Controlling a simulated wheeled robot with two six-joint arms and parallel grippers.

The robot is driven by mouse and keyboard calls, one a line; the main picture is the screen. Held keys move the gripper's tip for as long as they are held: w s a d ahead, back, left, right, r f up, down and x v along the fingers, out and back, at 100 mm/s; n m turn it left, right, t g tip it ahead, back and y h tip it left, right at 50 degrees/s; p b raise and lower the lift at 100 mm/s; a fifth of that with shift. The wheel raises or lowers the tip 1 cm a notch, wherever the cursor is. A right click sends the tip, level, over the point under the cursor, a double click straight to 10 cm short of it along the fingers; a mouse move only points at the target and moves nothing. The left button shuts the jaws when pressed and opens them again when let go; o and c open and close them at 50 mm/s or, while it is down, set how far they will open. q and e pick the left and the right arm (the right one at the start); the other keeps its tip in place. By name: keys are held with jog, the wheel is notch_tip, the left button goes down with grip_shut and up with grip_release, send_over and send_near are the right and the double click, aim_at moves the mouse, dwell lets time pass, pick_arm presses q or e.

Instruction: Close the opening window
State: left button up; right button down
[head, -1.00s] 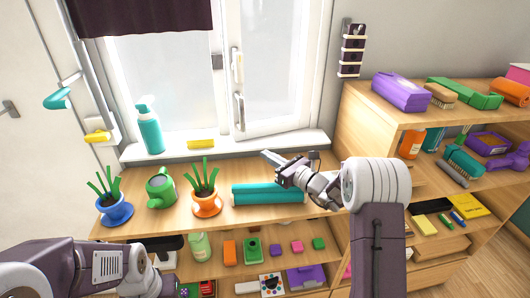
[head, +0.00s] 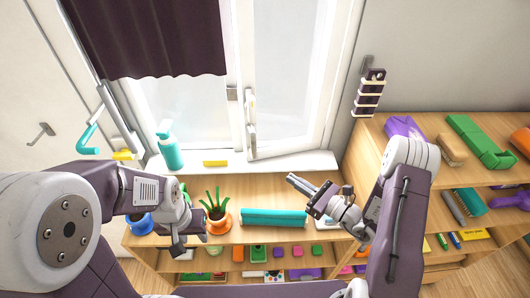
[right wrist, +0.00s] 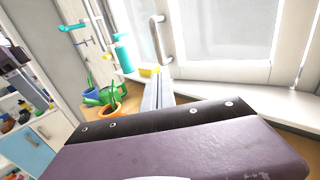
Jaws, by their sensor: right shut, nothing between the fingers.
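The white window (head: 290,75) stands behind the low shelf top. Its right sash has a white handle (head: 252,140) near its left edge and appears slightly ajar, its bottom edge angled over the sill. My right gripper (head: 292,180) is shut and empty, in front of and below that sash, apart from it. In the right wrist view its closed fingers (right wrist: 157,95) point toward the sill, with the handle (right wrist: 161,40) just beyond. My left gripper (head: 178,248) is low at the left, by the potted plants; its jaw opening cannot be made out.
A teal pump bottle (head: 170,150) and yellow block (head: 215,163) stand on the sill. Below are an orange-potted plant (head: 217,220) and teal roll (head: 273,218). A dark curtain (head: 155,40) hangs at the left. A loaded shelf (head: 365,135) stands at the right.

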jog(key=p+x, duration=0.5)
jog(key=x, duration=0.8)
jog(key=shift+w+f, duration=0.2)
jog(key=shift+w, duration=0.15)
jog(key=shift+a, duration=0.15)
